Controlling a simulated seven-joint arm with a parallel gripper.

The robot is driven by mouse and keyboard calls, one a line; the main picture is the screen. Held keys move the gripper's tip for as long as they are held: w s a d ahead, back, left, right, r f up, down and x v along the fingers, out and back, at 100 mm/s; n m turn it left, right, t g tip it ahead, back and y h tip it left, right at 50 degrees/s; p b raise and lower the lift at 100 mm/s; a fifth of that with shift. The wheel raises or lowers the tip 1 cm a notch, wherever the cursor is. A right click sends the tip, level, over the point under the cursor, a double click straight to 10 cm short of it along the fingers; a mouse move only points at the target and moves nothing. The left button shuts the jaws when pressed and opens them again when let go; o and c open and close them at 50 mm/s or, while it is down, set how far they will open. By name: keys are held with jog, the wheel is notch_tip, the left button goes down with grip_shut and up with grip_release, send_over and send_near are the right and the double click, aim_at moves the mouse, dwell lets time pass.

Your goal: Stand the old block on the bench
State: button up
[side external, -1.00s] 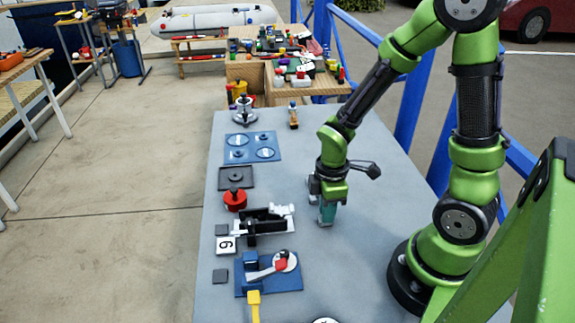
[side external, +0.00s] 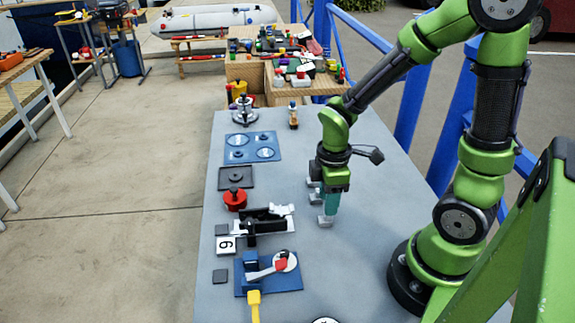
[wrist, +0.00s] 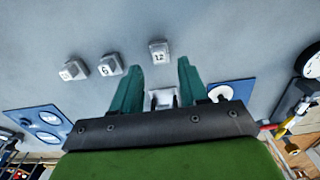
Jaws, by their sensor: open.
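My gripper (side external: 331,205) is open over the bench (side external: 365,215). Its teal fingers also show in the wrist view (wrist: 161,76), apart. A pale block marked 12 (wrist: 160,52) stands on the bench just past the fingertips. The side view shows it just below the fingers (side external: 326,222). A block that looks marked 6 (wrist: 110,64) and another block (wrist: 73,70), its mark unclear, stand close together in the same row. I cannot tell which block is the old one.
A black fixture with a white clamp (side external: 264,221) is left of my gripper. A blue plate with a red lever (side external: 270,276), a red knob (side external: 235,199) and a blue plate with discs (side external: 252,147) line the bench's left side. The bench right of my gripper is clear.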

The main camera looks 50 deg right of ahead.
jog(key=s+a+r+m+t+y, duration=0.1)
jog(key=a+r+m+t, duration=0.1)
jog(key=r+m, duration=0.4)
jog(key=s+a+r+m+t+y, duration=0.1)
jog(key=r+m+t, duration=0.4)
jog(key=r, duration=0.7)
jog(key=shift+a+r+m, duration=0.35)
jog(key=shift+a+m, duration=0.4)
jog(key=shift+m, duration=0.35)
